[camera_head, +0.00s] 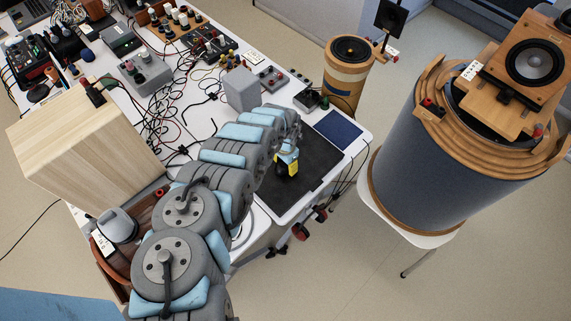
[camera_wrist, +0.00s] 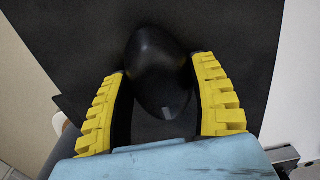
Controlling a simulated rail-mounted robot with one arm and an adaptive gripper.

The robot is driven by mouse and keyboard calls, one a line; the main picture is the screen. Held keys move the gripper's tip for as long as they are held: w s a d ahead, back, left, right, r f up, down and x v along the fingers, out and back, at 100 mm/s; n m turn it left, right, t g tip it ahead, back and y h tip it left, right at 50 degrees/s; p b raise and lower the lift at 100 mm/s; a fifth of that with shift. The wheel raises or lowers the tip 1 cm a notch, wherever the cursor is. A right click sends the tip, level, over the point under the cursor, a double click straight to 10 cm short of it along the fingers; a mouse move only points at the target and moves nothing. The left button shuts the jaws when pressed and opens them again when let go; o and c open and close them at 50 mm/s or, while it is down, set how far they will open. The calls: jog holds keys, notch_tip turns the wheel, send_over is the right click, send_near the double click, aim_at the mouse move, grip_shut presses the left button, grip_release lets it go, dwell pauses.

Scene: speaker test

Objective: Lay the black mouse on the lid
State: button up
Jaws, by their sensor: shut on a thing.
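The black mouse (camera_wrist: 158,75) is a smooth, dark rounded shape between the yellow pads of my gripper (camera_wrist: 160,105) in the wrist view. My gripper is shut on it from both sides. In the head view my gripper (camera_head: 286,164) points down over a flat black panel (camera_head: 312,160) on the white table, which looks like the lid. The panel also fills most of the background in the wrist view (camera_wrist: 245,50). I cannot tell whether the mouse touches it. The mouse is hidden by my gripper and arm in the head view.
A dark blue pad (camera_head: 338,129) lies right behind the panel, near the edge of the white table (camera_head: 358,140). A grey box (camera_head: 241,89) stands behind my arm. Cables and instruments crowd the back. A wooden box (camera_head: 85,135) is at left, a large drum (camera_head: 435,160) at right.

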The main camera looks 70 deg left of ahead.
jog(key=shift+f, duration=0.1)
jog(key=o, duration=1.2)
jog(key=shift+c, duration=0.2)
notch_tip(320, 180, up, 12)
jog(key=p, duration=0.1)
dwell(0.8)
